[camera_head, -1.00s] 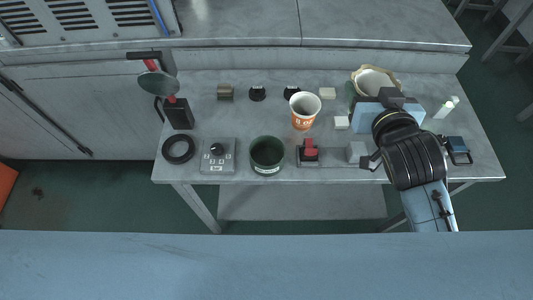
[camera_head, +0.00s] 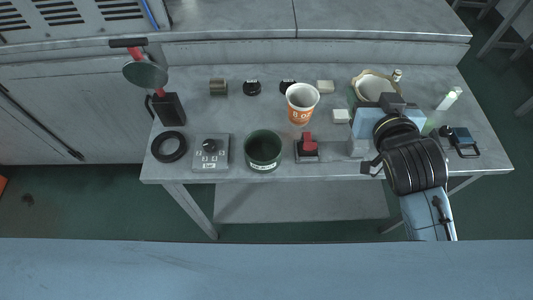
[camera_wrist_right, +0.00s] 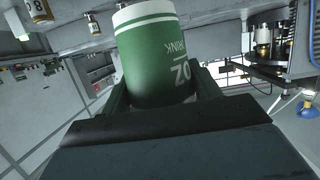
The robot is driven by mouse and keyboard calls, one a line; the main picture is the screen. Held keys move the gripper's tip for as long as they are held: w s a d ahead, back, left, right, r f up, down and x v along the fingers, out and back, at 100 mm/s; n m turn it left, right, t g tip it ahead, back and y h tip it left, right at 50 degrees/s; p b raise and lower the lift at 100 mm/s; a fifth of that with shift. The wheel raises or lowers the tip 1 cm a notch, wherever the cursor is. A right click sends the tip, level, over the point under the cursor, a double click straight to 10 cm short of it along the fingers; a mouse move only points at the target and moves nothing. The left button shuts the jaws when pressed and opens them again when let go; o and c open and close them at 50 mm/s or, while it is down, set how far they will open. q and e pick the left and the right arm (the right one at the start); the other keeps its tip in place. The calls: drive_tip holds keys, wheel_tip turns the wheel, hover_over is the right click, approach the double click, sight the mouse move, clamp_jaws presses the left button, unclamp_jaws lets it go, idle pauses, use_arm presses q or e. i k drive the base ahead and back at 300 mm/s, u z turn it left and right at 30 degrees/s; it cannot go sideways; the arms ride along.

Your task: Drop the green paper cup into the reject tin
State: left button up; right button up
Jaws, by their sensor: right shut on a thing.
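The green paper cup (camera_wrist_right: 152,60) with a white band and white lettering fills the middle of the right wrist view. My right gripper (camera_wrist_right: 160,85) is shut on it, with a dark finger on either side. In the head view my right gripper (camera_head: 378,115) is over the right part of the table, and its body hides most or all of the cup. A dark green round tin (camera_head: 263,151) with a small pale label, likely the reject tin, stands open at the table's front, left of the gripper. My left gripper is not in view.
An orange and white cup (camera_head: 301,103) and a red-topped device (camera_head: 308,149) stand between tin and gripper. A beige-rimmed bowl (camera_head: 365,78) is behind the gripper. A control box (camera_head: 210,151), a black ring (camera_head: 169,147) and a lamp-like stand (camera_head: 169,108) are at left.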

sight(260, 154)
drive_tip(key=z, duration=1.9)
drive_tip(key=k, duration=1.25)
drive_tip(key=u, duration=1.8)
drive_tip(key=i, duration=0.5)
